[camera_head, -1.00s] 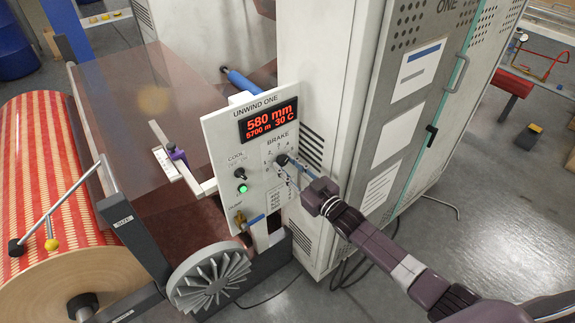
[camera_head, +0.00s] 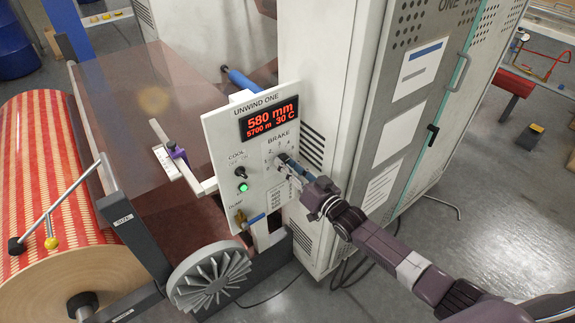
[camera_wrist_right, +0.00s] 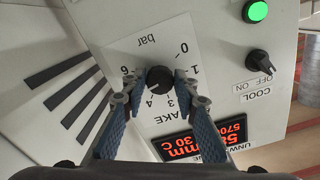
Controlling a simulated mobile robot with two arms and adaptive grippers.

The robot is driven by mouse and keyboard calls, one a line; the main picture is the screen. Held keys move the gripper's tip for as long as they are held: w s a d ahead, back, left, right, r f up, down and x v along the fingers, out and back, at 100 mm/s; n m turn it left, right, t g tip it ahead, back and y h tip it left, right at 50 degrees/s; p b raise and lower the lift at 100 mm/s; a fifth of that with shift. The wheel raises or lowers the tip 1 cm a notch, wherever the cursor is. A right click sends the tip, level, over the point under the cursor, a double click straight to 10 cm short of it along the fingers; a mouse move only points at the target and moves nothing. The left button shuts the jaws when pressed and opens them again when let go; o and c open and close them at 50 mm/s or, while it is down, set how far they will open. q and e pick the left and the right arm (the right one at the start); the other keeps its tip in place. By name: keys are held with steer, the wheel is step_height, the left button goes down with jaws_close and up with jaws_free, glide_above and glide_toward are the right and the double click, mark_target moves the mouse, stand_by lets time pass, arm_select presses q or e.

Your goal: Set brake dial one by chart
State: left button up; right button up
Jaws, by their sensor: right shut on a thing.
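The brake dial (camera_wrist_right: 158,79) is a black round knob on the white Unwind One panel (camera_head: 223,150). In the right wrist view its scale appears upside down, with 0, 1, 3, 4, 6 and "bar" legible. My right gripper (camera_wrist_right: 158,86) is shut on the dial, one blue-padded finger on each side. Its fingers also reach the dial in the head view (camera_head: 284,160). A pale mark on the knob seems to face the 3–4 side, but I cannot read it exactly. A small chart (camera_head: 277,196) below the dial is too small to read. My left gripper is not in view.
The red display (camera_head: 270,117) reads 580 mm, 5700 m, 30 C. A black cool switch (camera_head: 241,172), lit green button (camera_head: 242,187) and brass dump valve (camera_head: 241,220) sit left of the dial. The cabinet (camera_head: 350,120) stands close on the right, carrying paper sheets.

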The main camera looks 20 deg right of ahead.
steer(key=shift+f, duration=0.15)
steer(key=o, duration=1.1)
steer(key=shift+o, duration=0.2)
steer(key=v, duration=1.2)
